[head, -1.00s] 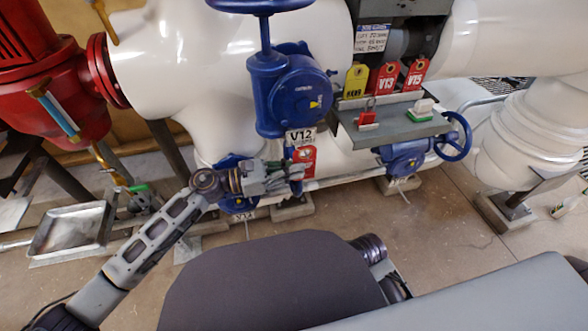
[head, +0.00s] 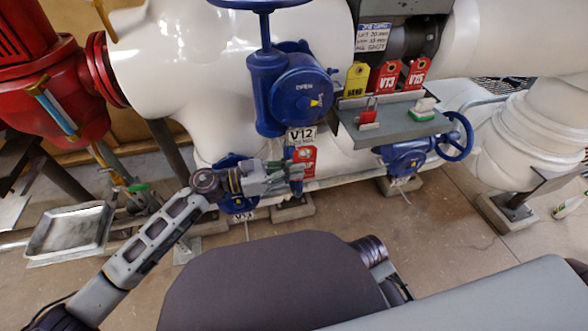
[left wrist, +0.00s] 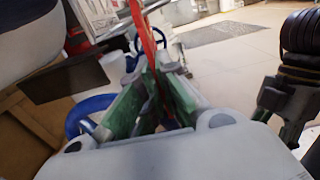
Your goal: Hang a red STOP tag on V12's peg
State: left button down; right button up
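A red tag (head: 304,162) hangs upright just below the white V12 label (head: 301,136), under the blue valve body (head: 297,97). The peg itself is too small to make out. My left gripper (head: 293,172) is at the tag's left side, in front of its lower left part. In the left wrist view the red tag (left wrist: 143,35) shows nearly edge-on between the green-padded fingers (left wrist: 150,100), which stand apart with a gap between them. My right gripper is not in view.
A grey shelf (head: 392,128) right of V12 carries a red-and-white and a green-and-white item. A yellow tag (head: 355,79) and red tags V13 (head: 384,77) and V15 (head: 417,73) hang above it. A blue handwheel (head: 455,137) is further right. A metal tray (head: 70,230) lies left.

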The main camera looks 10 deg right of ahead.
pick_arm(q)
jog(key=c, duration=1.6)
grip_release()
jog(key=shift+o, duration=0.2)
jog(key=shift+a, duration=0.15)
jog(key=a, duration=1.1)
jog(key=shift+s+a, duration=0.2)
jog(key=shift+a, duration=0.2)
jog(key=shift+s+d, duration=0.1)
